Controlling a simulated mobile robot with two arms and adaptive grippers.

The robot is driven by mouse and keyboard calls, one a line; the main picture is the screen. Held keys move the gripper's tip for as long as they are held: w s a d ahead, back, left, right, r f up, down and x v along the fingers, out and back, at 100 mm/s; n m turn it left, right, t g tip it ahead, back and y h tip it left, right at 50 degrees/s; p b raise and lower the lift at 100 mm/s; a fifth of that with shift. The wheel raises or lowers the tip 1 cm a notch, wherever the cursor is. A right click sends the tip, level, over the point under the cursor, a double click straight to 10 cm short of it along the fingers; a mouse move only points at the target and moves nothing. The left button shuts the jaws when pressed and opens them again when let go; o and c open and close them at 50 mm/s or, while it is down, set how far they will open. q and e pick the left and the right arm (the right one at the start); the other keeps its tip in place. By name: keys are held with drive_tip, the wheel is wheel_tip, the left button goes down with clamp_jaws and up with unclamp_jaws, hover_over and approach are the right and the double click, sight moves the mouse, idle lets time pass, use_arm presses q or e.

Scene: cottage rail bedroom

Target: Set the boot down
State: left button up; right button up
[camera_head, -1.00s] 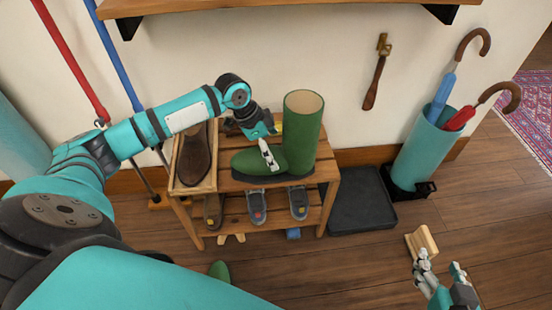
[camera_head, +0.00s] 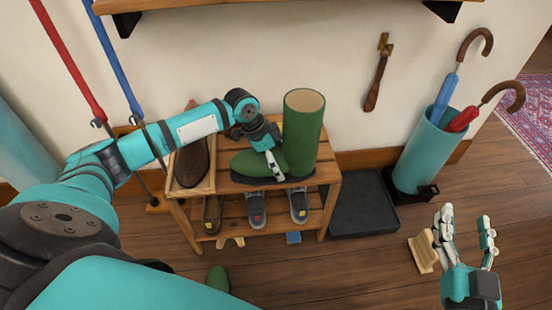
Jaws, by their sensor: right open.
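A green boot (camera_head: 304,130) stands upright on the top of the wooden shoe rack (camera_head: 326,172), its toe pointing left. My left gripper (camera_head: 272,162) is at the boot's foot, with a pale finger lying across the near side of the instep. Its far finger is hidden behind the boot, so I cannot tell whether it grips. My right gripper (camera_head: 466,238) is open and empty over the floor at the lower right, apart from the rack.
A brown shoe in a wooden tray (camera_head: 204,186) is left of the boot. Several shoes are on the lower shelf. A black mat (camera_head: 364,205), umbrella stand (camera_head: 420,155) and wooden block (camera_head: 422,251) are to the right. Another green item (camera_head: 217,279) lies on the floor.

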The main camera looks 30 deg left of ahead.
sight(279, 151)
use_arm(q)
drive_tip(key=c, duration=1.1)
drive_tip(key=shift+w+r, duration=0.1)
drive_tip(key=shift+c, duration=1.1)
